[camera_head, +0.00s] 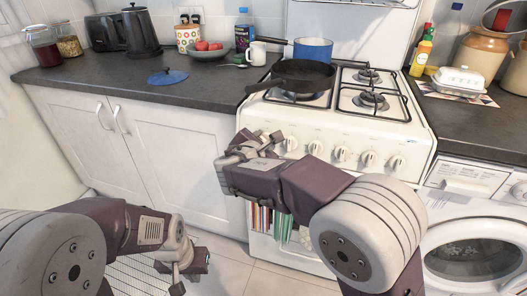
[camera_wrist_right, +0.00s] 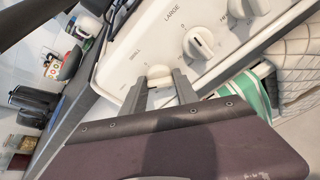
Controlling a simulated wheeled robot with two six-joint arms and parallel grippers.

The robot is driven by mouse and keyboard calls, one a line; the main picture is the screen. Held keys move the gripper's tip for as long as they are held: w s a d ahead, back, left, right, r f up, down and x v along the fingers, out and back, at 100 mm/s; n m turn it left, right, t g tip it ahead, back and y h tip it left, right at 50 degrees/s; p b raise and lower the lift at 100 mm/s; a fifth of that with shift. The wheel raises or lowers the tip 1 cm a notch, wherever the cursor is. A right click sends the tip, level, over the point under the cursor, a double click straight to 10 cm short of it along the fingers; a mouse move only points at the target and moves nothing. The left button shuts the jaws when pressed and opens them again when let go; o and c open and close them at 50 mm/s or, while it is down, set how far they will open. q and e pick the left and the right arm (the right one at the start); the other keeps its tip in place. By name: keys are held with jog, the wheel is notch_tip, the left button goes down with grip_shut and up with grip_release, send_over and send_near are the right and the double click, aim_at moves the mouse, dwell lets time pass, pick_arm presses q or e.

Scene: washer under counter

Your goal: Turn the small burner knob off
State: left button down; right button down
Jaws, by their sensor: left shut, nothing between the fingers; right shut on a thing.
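The small burner knob (camera_wrist_right: 159,72) is a white knob beside the printed word SMALL on the white stove panel. In the right wrist view it sits between the fingertips of my right gripper (camera_wrist_right: 160,79), which is shut on it. In the head view my right gripper (camera_head: 271,142) is at the left end of the stove front and covers this knob. The knob's pointer mark is not clear. My left gripper (camera_head: 186,277) is shut and empty, low in front of the white cabinets, away from the stove.
More knobs (camera_head: 341,153) run to the right along the panel; one marked LARGE (camera_wrist_right: 198,42) is beside the gripper. A black pan (camera_head: 303,74) and a blue pot (camera_head: 313,49) stand on the hob. A washer (camera_head: 470,250) is at right. The floor at lower middle is clear.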

jog(key=m+b, duration=0.2)
jog(key=b, duration=0.2)
jog(key=m+b, duration=0.3)
jog(key=m+t+b, duration=0.1)
jog(key=m+b, duration=0.2)
jog(key=b, duration=0.1)
jog(key=shift+f+y+b, duration=0.3)
jog(key=shift+f+y, duration=0.1)
jog(key=shift+d+r+m+b, duration=0.1)
jog(key=shift+r+m+b, duration=0.1)
jog(key=shift+m+b, duration=1.25)
jog(key=c, duration=0.9)
grip_release()
jog(key=shift+c, duration=0.2)
